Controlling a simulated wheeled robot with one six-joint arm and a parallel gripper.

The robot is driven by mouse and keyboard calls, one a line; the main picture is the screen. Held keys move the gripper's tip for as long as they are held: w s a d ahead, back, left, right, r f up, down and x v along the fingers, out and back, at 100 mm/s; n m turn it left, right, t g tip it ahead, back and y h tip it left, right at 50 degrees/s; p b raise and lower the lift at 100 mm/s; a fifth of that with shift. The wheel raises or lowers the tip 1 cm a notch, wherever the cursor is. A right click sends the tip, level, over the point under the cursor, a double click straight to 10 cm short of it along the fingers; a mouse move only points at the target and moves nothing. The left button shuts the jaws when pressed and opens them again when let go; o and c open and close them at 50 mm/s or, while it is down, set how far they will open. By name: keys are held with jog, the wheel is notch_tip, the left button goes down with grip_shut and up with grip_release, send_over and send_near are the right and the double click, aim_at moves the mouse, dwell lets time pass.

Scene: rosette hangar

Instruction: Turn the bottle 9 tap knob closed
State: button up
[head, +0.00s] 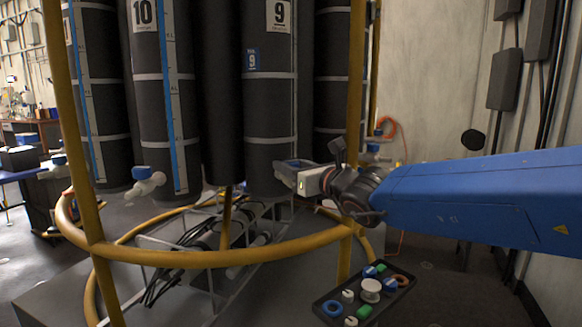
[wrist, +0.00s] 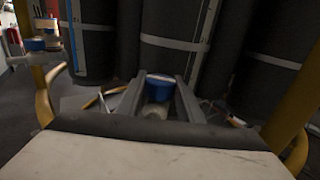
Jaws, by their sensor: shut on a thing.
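Bottle 9 (head: 270,120) is a tall dark cylinder with a white "9" label, hanging in the yellow rosette frame. My gripper (head: 284,168) reaches in from the right to the foot of bottle 9. In the wrist view the blue tap knob (wrist: 160,88) sits between the two grey fingers of my gripper (wrist: 161,92), which are shut on it. A pale tap body (wrist: 155,110) shows just below the knob. In the head view my gripper hides this knob and tap. How far the knob is turned cannot be told.
Bottle 10 (head: 160,100) hangs to the left, with its blue-knobbed tap (head: 145,180) below. A yellow post (head: 355,85) and ring (head: 190,258) stand close to my arm. A dark tray (head: 325,308) of small parts lies at the lower right. A wall is at right.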

dwell(0.4)
jog(key=o, duration=1.1)
jog(key=shift+c, duration=0.2)
jog(key=v, duration=1.7)
jog(key=shift+s, duration=0.2)
